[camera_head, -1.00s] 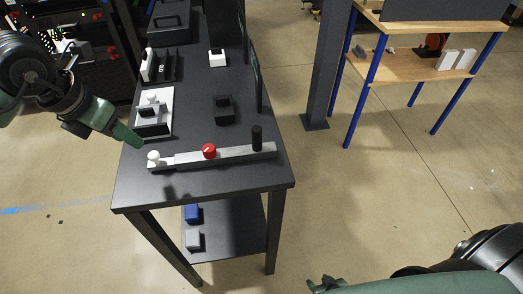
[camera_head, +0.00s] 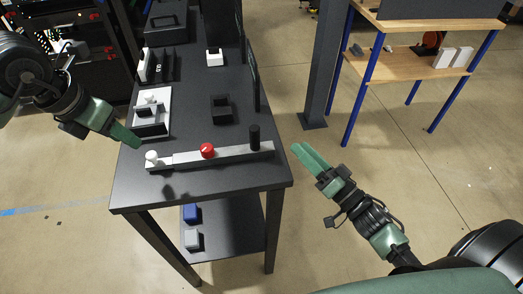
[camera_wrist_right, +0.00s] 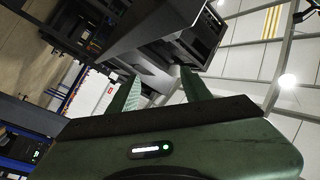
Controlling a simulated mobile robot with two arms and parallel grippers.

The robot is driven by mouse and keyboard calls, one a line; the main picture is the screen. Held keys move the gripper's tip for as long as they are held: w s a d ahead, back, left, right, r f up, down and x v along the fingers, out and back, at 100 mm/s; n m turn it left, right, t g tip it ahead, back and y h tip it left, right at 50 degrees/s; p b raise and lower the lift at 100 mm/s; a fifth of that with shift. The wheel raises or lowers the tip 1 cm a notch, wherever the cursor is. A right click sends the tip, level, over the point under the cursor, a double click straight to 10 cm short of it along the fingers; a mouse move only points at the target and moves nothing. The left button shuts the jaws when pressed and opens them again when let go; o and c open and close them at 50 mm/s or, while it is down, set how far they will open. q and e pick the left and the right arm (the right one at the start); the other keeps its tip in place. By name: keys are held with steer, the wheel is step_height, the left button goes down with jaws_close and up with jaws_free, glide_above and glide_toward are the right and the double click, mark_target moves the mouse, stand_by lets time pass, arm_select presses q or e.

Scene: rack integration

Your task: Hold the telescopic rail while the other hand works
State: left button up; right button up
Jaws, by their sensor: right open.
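The telescopic rail (camera_head: 186,159) is a long light-grey bar lying near the front edge of the dark table. It carries a white knob (camera_head: 151,155) at its left end, a red knob (camera_head: 207,151) near its middle and a black upright cylinder (camera_head: 255,138) at its right end. My left gripper (camera_head: 134,142) has its green fingers just left of and above the white knob; I cannot tell their gap. My right gripper (camera_head: 299,151) is open and empty, off the table's right edge, apart from the rail. Its two green fingers also show in the right wrist view (camera_wrist_right: 158,88).
A white tray with a block (camera_head: 151,128) stands behind the rail's left end. A black block (camera_head: 221,109) is behind its middle. Blue and grey boxes (camera_head: 191,213) sit on the lower shelf. A grey post (camera_head: 324,75) stands right of the table.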

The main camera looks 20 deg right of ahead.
glide_toward(251, 129)
steer(key=shift+w+d+f+t, duration=0.15)
steer(key=shift+w+d+f, duration=0.1)
steer(key=shift+w+d, duration=0.3)
steer(key=shift+w+d+f+t, duration=0.15)
steer(key=shift+w+d+f, duration=0.05)
steer(key=shift+w+d, duration=0.3)
steer(key=a+h, duration=0.1)
steer(key=a, duration=0.1)
steer(key=a+h, duration=0.2)
steer(key=w+a+n+h, duration=0.1)
steer(key=a, duration=0.1)
steer(key=shift+a, duration=0.2)
steer(key=shift+w+f+n+g+h, duration=0.1)
steer(key=shift+w+n+g+h, duration=0.15)
steer(key=shift+n+g+h, duration=0.5)
steer(key=shift+w+d+f+n+h, duration=0.1)
steer(key=shift+w+d+n+h, duration=0.25)
steer(key=shift+d+n+h, duration=0.3)
steer(key=shift+w+d+h, duration=0.1)
steer(key=shift+w+h, duration=0.05)
steer(key=shift+h, duration=0.35)
steer(key=w, duration=0.7)
steer(key=shift+w, duration=0.25)
jaws_close()
